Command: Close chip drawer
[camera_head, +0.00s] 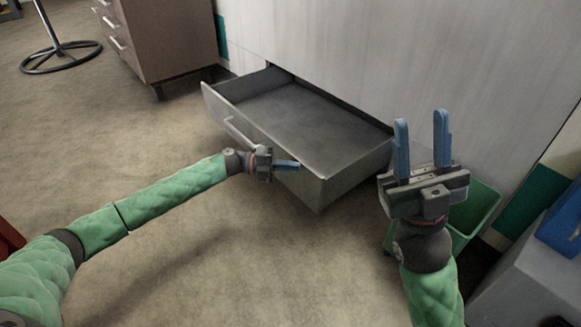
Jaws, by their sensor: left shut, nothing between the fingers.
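The chip drawer (305,120) is a grey, empty drawer pulled out from the bottom of a large pale cabinet (400,50). Its front (290,180) has a pale bar handle (238,130). My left gripper (297,164) is shut and empty, with its blue fingers in front of the drawer front, to the right of the handle. I cannot tell whether they touch it. My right gripper (421,137) is open and empty, its two blue fingers pointing up, to the right of the drawer and apart from it in the picture.
A green bin (476,208) stands behind my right gripper. A brown drawer unit (165,40) is at the back left, beside a round metal stand base (62,57). A grey box-like unit (530,260) is at the right edge. The floor in front of the drawer is clear.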

